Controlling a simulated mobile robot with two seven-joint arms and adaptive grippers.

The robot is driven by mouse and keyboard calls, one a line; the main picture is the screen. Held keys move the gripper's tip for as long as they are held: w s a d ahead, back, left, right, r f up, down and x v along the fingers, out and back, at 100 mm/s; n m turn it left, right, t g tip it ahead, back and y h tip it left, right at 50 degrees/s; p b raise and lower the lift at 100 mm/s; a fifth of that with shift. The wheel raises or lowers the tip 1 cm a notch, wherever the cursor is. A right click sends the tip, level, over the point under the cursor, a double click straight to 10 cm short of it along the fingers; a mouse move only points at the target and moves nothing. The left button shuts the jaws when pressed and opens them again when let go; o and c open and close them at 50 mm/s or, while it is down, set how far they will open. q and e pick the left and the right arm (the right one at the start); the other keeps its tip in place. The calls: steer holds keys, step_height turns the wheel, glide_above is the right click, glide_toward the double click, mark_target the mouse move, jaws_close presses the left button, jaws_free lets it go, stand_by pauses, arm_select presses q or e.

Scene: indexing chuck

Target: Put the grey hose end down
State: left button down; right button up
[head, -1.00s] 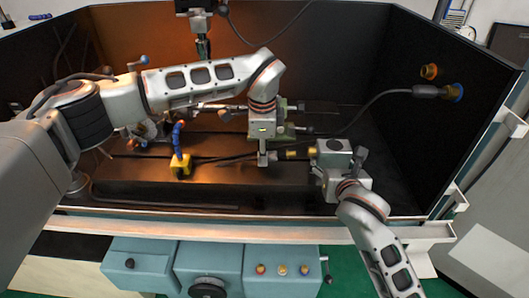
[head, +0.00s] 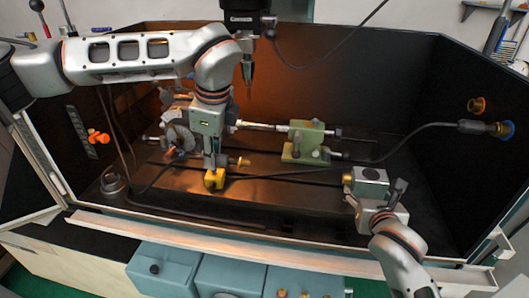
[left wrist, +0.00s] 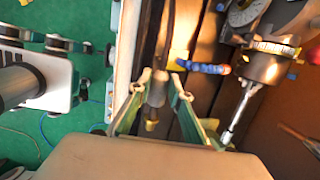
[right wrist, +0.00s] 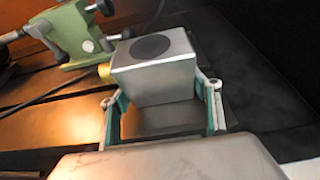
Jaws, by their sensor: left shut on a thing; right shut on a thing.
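My left gripper (head: 213,160) is shut on the grey hose end (left wrist: 157,88), low over the dark machine table. Its brass tip (head: 243,161) points right, toward the right gripper's side. The dark hose runs off to the left of the gripper. Whether the hose end touches the table I cannot tell. My right gripper (right wrist: 163,105) is shut on a grey metal block (right wrist: 155,62) with a dark round disc on top. The block also shows in the head view (head: 370,180). A brass port (head: 348,178) on the block faces left, well apart from the hose end.
A yellow block (head: 214,180) with a blue nozzle (left wrist: 205,67) is close by the left gripper. The chuck (head: 180,137) and green tailstock (head: 308,143) stand behind. A grey plug (head: 472,126) sits on the right wall. The table between both grippers is mostly clear.

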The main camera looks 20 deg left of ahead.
arm_select(q)
steer(key=w+a, duration=0.2)
steer(key=w, duration=1.5)
arm_select(e)
steer(key=shift+s+f, duration=0.1)
steer(key=shift+f, duration=0.25)
arm_select(q)
glide_toward(235, 156)
steer(key=shift+s+a+f, duration=0.25)
steer(key=shift+a+f, duration=0.2)
steer(key=shift+s+d+x, duration=0.1)
steer(key=shift+d+x, duration=0.05)
steer(key=shift+x, duration=0.7)
steer(key=shift+s+d+x, duration=0.15)
steer(key=shift+x, duration=0.7)
steer(key=shift+s+d+x, duration=0.1)
steer(key=shift+d+x, duration=0.1)
steer(key=shift+x, duration=0.65)
steer(key=shift+f, duration=0.1)
steer(key=shift+f, duration=0.45)
steer(key=shift+s+f, duration=0.15)
steer(key=shift+f, duration=0.05)
arm_select(e)
steer(key=shift+s+r, duration=0.1)
steer(key=shift+r, duration=0.05)
arm_select(q)
steer(key=c, duration=2.2)
jaws_free()
steer(key=shift+o, duration=0.3)
steer(key=shift+f, duration=0.15)
